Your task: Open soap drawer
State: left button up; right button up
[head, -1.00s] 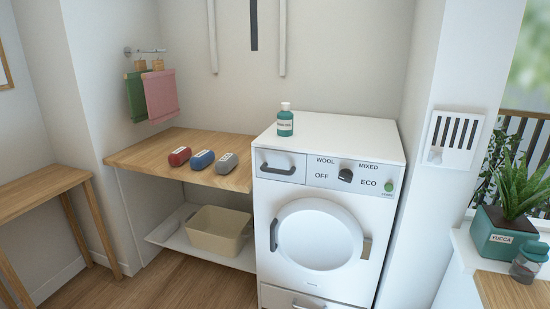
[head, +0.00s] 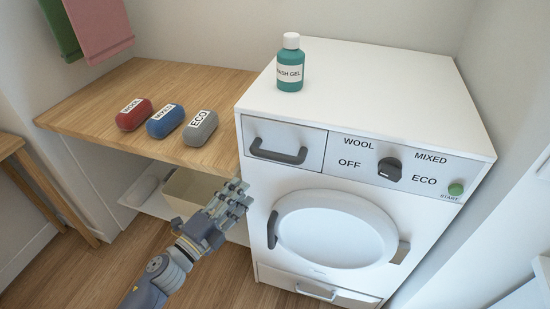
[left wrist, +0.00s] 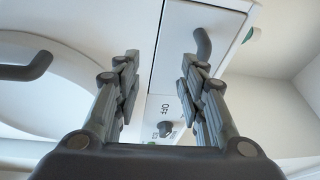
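The washing machine's soap drawer (head: 295,140) is a grey front at the upper left of the machine, with a dark bar handle (head: 278,155). The drawer is shut, flush with the panel. My left gripper (head: 238,196) is in front of and below the drawer, left of the round door, apart from the handle. In the left wrist view its two fingers (left wrist: 160,65) are spread with nothing between them. The drawer handle (left wrist: 203,45) shows there beyond the right finger's tip. My right gripper is not in view.
The machine has a program knob (head: 389,170), a green start button (head: 456,188) and a round door (head: 335,235) with handles. A wash gel bottle (head: 290,65) stands on top. Red, blue and grey pods lie on the wooden counter (head: 90,95). A beige bin (head: 185,192) sits below.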

aim_at(275, 160)
pick_arm(q)
jog(key=d+r+m, duration=0.1)
jog(key=r, duration=0.1)
jog(key=w+d+r+m+h+p, duration=0.1)
jog(key=d+r, duration=0.1)
jog(key=d+r+m+h, duration=0.1)
jog(key=d+r, duration=0.1)
jog(key=shift+w+d+r, duration=0.2)
jog(key=shift+w+r, duration=0.2)
jog(key=shift+g, duration=0.3)
jog(key=p+x, duration=0.1)
jog(key=x, duration=0.4)
jog(key=shift+w+d, duration=0.2)
jog(key=shift+w, duration=0.05)
jog(key=shift+w+d, duration=0.1)
jog(key=shift+c, duration=0.3)
grip_shut()
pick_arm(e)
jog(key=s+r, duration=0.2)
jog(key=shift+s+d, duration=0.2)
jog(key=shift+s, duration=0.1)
